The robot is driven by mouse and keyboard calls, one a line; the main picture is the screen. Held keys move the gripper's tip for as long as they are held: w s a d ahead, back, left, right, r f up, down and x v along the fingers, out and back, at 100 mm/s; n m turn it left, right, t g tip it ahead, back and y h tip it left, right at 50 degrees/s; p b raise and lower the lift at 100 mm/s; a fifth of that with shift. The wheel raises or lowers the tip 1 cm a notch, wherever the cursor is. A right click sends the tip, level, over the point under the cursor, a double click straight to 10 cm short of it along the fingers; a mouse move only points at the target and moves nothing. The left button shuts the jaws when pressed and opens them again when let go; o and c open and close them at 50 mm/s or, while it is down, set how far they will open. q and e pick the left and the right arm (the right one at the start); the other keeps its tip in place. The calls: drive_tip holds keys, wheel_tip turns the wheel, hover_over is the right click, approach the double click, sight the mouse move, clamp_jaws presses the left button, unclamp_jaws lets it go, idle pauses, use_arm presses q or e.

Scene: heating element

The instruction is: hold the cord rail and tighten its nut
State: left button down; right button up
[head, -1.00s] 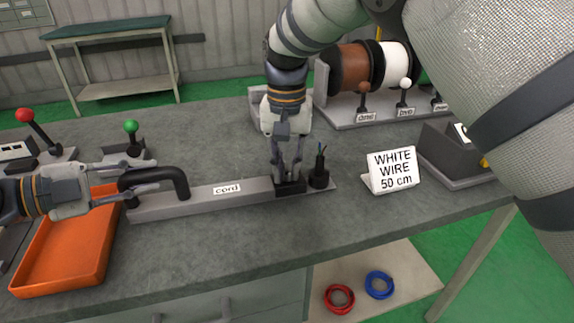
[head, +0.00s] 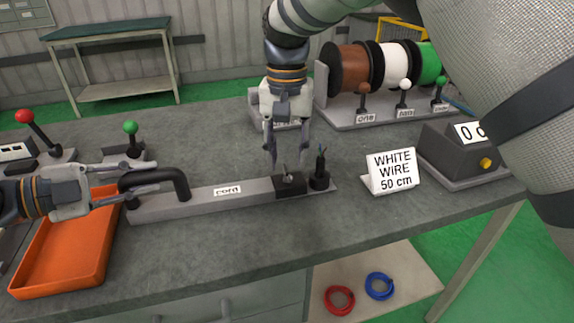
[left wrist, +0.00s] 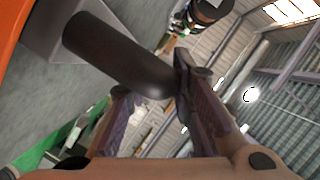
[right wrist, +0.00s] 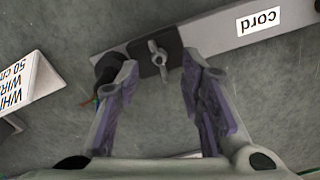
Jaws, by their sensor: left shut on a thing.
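The cord rail (head: 240,194) is a long grey bar labelled "cord" lying on the bench; it also shows in the right wrist view (right wrist: 222,32). A black handle (head: 172,178) arches over its left end. My left gripper (head: 150,194) is shut on this handle, which also shows in the left wrist view (left wrist: 115,55). A wing nut (right wrist: 158,58) sits on a dark block (head: 291,186) near the rail's right end. My right gripper (head: 287,166) is open and empty above the block, with the nut between and beyond its fingertips in the right wrist view (right wrist: 160,62).
A black post (head: 320,178) with wire ends stands beside the block. A white sign (head: 392,172) and a counter box (head: 465,152) stand to the right. Wire spools (head: 395,65) stand behind. An orange tray (head: 65,250) lies at left.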

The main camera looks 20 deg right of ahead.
sight(287, 175)
wheel_tip(287, 175, up, 9)
drive_tip(key=shift+f, duration=0.15)
use_arm(q)
drive_tip(key=c, duration=1.3)
unclamp_jaws()
drive_tip(key=shift+a, duration=0.1)
drive_tip(key=shift+c, duration=0.2)
